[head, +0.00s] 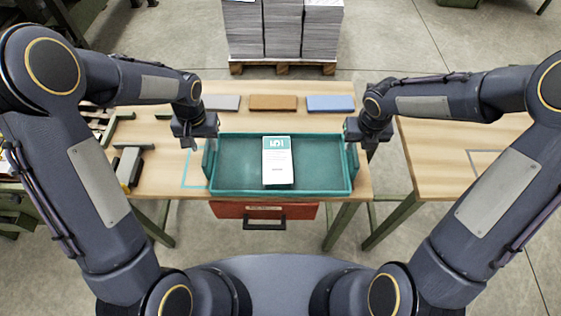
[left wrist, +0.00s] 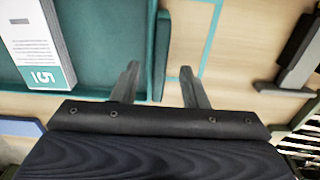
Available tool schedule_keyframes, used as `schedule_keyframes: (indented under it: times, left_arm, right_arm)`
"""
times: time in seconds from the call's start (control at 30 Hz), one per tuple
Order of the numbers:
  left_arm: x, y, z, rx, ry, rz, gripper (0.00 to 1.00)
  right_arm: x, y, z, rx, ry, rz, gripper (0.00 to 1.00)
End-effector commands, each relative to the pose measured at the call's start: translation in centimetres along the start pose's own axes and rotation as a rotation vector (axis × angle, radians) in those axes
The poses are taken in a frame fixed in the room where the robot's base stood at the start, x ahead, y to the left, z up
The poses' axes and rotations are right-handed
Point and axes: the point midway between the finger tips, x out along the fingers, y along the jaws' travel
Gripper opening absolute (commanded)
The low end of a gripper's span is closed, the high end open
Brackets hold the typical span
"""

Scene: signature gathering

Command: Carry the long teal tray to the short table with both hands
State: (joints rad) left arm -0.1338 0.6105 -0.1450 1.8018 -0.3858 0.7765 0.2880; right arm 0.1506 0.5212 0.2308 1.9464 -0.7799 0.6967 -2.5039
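The long teal tray (head: 281,189) lies on a wooden table (head: 159,175), with a white booklet (head: 277,172) marked 5 inside it. My left gripper (head: 199,150) is at the tray's left end. In the left wrist view its fingers (left wrist: 160,88) are apart, with the tray's end wall (left wrist: 162,45) between them and no firm hold visible. My right gripper (head: 362,152) is at the tray's right end wall; its fingers look apart. A second wooden table (head: 440,160) stands at the right, cut off by the frame edge; I cannot tell which table is the short one.
Grey (head: 222,103), brown (head: 273,102) and blue (head: 330,103) flat blocks lie behind the tray. A dark tool (head: 130,165) lies to its left. A red drawer (head: 300,211) hangs below the table front. Paper stacks (head: 283,30) stand beyond. A gap separates the tables.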

Motion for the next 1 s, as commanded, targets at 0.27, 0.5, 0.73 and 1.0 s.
schedule_keyframes:
  times: [0.27,0.5,0.73,1.0]
  left_arm:
    - [4.3,0.0,0.1,0.001,-0.005,-0.001,0.4]
    - [5.6,0.0,0.1,0.0,-0.001,0.0,0.4]
    - [5.6,0.0,0.1,0.0,-0.001,0.0,0.4]
    - [5.6,0.0,0.1,0.0,-0.001,0.0,0.07]
  right_arm:
    - [4.2,0.0,-0.1,0.0,0.003,0.0,0.4]
    - [5.6,0.0,0.0,0.0,0.0,0.0,0.4]
    - [5.6,0.0,0.0,0.001,0.0,0.0,0.4]
    - [5.6,0.0,0.0,0.001,0.0,0.0,0.07]
